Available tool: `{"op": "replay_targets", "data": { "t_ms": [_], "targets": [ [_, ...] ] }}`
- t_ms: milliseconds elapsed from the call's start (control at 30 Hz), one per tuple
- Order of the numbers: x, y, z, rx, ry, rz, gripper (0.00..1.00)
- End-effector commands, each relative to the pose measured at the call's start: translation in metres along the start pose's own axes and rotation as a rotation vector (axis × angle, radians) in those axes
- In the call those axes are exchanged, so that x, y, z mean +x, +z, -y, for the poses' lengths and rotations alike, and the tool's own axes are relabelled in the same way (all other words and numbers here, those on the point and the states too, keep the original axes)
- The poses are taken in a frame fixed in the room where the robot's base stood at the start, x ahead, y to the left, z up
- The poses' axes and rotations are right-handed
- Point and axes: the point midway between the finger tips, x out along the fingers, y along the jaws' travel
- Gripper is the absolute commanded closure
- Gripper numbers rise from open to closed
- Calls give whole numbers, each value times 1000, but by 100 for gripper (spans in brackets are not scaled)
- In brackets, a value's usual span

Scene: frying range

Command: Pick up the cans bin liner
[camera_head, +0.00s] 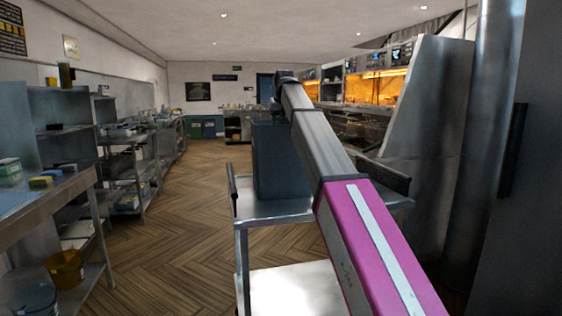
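I cannot make out a cans bin liner for certain. A tall dark blue-grey container (278,165) stands on the top shelf of a metal cart straight ahead, partly behind my arm; its inside is not visible. Green bins (208,127) stand far off near the back wall, too small to read a label or see a liner. My arm, with its magenta section, reaches forward and up from the lower right. Its far visible end is a dark joint above the container. My gripper's fingers do not show.
The metal cart (241,213) blocks the middle ahead. Steel panels stand close on the right. The wooden floor (175,215) is clear left of the cart.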

Motion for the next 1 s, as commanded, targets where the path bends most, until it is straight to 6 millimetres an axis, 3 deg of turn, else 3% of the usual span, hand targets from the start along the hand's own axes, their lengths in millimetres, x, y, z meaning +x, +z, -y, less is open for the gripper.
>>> {"op": "replay_targets", "data": {
  "t_ms": [133,267,300,700,1000],
  "targets": [
    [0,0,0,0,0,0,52],
    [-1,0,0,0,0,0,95],
    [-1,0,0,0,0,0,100],
    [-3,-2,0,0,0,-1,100],
    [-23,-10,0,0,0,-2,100]
  ]
}}
